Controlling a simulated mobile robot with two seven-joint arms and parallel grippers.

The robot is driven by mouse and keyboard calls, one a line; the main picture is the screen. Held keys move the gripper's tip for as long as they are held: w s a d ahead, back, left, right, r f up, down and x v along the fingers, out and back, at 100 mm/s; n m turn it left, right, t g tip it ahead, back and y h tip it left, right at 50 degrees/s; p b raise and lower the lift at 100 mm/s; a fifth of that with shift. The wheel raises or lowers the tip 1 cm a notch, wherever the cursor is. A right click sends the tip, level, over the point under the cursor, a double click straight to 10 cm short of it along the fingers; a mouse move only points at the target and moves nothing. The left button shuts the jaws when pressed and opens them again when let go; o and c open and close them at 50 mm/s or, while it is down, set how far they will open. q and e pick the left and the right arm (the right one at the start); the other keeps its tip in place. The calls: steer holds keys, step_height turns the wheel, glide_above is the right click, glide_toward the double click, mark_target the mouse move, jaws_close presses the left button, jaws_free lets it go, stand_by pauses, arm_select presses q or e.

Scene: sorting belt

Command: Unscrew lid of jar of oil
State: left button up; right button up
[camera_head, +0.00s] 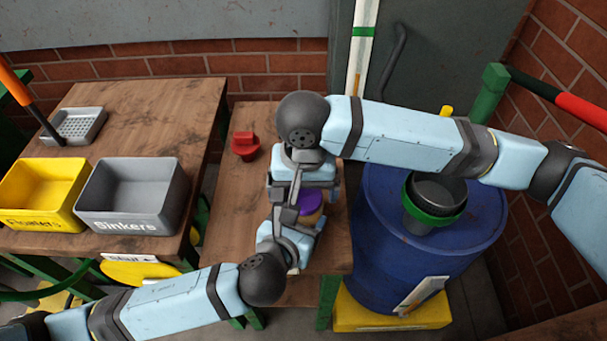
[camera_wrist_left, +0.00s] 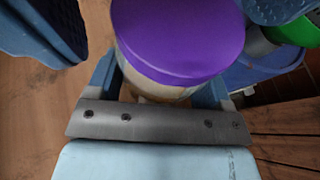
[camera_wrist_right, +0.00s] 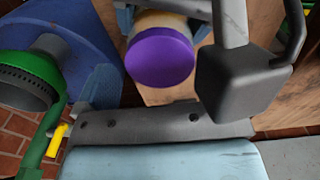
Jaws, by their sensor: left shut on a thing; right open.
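The jar has a round purple lid (camera_head: 311,203) and a tan body. It stands on the wooden bench, largely hidden by my grippers in the head view. In the left wrist view the lid (camera_wrist_left: 180,38) is on the jar, and my left gripper (camera_wrist_left: 160,85) is shut around the jar body (camera_wrist_left: 152,84) below it. My right gripper (camera_head: 304,187) is open over the jar from the far side. Its fingers are apart on either side of the lid in the left wrist view. The right wrist view shows the lid (camera_wrist_right: 160,58) clear of the palm.
A red object (camera_head: 245,146) stands on the bench (camera_head: 235,200) left of the jar. A blue barrel (camera_head: 390,240) with a green-rimmed dark container (camera_head: 432,215) is at the right. A yellow bin (camera_head: 42,194) and a grey bin (camera_head: 133,196) sit on the left table.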

steer(key=shift+f, duration=0.35)
steer(key=c, duration=1)
steer(key=o, duration=1)
steer(key=shift+c, duration=0.2)
steer(key=shift+r, duration=0.1)
steer(key=shift+r, duration=2.2)
arm_select(q)
steer(key=o, duration=1.7)
steer(key=shift+s, duration=0.1)
